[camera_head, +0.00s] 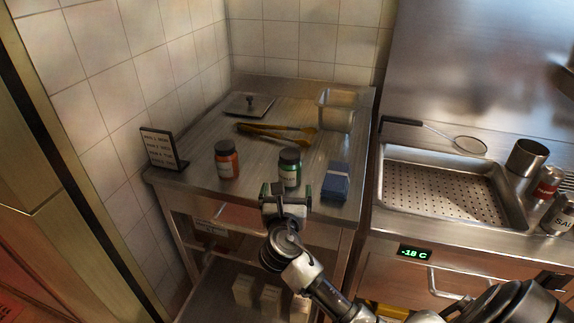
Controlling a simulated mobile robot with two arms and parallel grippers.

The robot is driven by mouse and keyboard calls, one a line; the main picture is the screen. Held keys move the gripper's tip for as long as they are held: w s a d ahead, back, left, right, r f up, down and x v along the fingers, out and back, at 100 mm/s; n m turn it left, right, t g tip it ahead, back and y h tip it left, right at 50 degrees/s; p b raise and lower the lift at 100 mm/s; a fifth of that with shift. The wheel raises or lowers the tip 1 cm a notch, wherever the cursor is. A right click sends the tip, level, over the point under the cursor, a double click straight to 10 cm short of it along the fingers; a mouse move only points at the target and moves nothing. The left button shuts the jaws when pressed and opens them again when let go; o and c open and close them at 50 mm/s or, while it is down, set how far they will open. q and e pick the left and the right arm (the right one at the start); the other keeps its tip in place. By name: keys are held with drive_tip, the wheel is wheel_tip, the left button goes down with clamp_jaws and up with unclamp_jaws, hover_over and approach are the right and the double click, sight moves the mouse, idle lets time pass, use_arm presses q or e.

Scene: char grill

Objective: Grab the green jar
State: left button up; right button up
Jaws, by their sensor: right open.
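The green jar (289,169) stands upright on the steel counter near its front edge. It has a dark lid and a pale label, and its lower part is close behind my right gripper. My right gripper (287,190) is open, with its two fingers pointing at the jar from the front. I cannot tell whether the fingers reach around the jar's base or stop short of it. My left gripper does not show.
An orange jar (227,159) stands to the left and a blue box (336,181) close to the right. Tongs (277,132), a metal container (336,110) and a small sign (163,148) are on the same counter (190,179). A perforated pan (440,190) lies farther right.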

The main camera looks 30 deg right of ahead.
sight(289, 175)
drive_tip(key=shift+r+x, duration=0.25)
drive_tip(key=shift+x, duration=1.8)
drive_tip(key=shift+w+d, duration=0.2)
drive_tip(key=shift+w, duration=0.1)
drive_tip(key=shift+w+d+f, duration=0.15)
drive_tip(key=shift+w+d, duration=0.1)
drive_tip(key=x, duration=0.4)
drive_tip(key=shift+d+f, duration=0.1)
drive_tip(key=shift+f, duration=0.1)
drive_tip(key=shift+w+d+f, duration=0.1)
drive_tip(key=shift+w+d, duration=0.05)
drive_tip(key=shift+w, duration=0.1)
drive_tip(key=c, duration=1.1)
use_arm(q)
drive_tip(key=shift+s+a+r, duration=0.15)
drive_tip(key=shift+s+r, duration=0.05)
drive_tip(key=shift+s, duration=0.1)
use_arm(e)
drive_tip(key=shift+c, duration=0.7)
use_arm(q)
drive_tip(key=shift+p, duration=0.3)
